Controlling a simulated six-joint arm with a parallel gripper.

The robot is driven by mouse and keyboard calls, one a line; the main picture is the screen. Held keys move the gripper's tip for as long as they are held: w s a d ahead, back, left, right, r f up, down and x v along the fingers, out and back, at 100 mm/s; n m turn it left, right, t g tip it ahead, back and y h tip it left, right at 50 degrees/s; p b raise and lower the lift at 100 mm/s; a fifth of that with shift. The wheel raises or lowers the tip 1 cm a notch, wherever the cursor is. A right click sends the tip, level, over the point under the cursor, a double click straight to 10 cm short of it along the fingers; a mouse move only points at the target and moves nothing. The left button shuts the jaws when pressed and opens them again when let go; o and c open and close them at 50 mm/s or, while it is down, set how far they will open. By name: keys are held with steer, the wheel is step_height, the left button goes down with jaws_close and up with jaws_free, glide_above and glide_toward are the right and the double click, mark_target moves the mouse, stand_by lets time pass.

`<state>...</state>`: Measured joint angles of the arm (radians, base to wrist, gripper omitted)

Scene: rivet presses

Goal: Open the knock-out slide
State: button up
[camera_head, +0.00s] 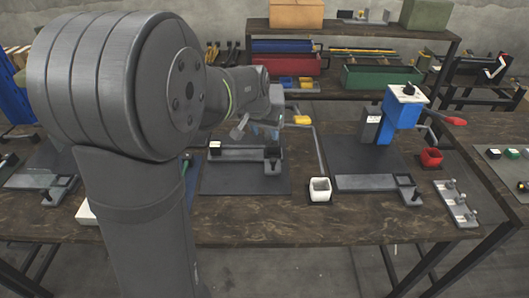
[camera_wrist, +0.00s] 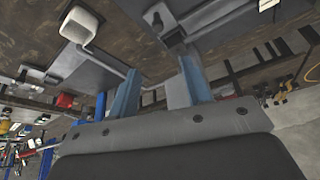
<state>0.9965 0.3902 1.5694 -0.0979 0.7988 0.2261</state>
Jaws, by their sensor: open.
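A grey slide bar (camera_head: 235,154) lies on a dark plate (camera_head: 225,182) in the middle of the bench, with a dark block and small knob (camera_head: 272,165) at its right end. I take it to be the knock-out slide of the middle press, which my arm largely hides. In the wrist view a slide end (camera_wrist: 172,37) with a dark knob shows at the top, beyond the fingers. My gripper (camera_wrist: 157,88) is open, its two blue-grey fingers apart with nothing visible between them. In the head view it is above and behind the slide bar, apart from it as far as I can tell.
A blue press (camera_head: 401,111) with a red-handled lever and a similar slide (camera_head: 365,183) stands further right, near a red cup (camera_head: 431,158). Front bench strip is mostly clear.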

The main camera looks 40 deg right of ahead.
mark_target(273, 159)
steer(key=x, duration=1.7)
steer(key=shift+d+f, duration=0.25)
steer(key=shift+c, duration=0.3)
steer(key=shift+s+a, duration=0.1)
jaws_close()
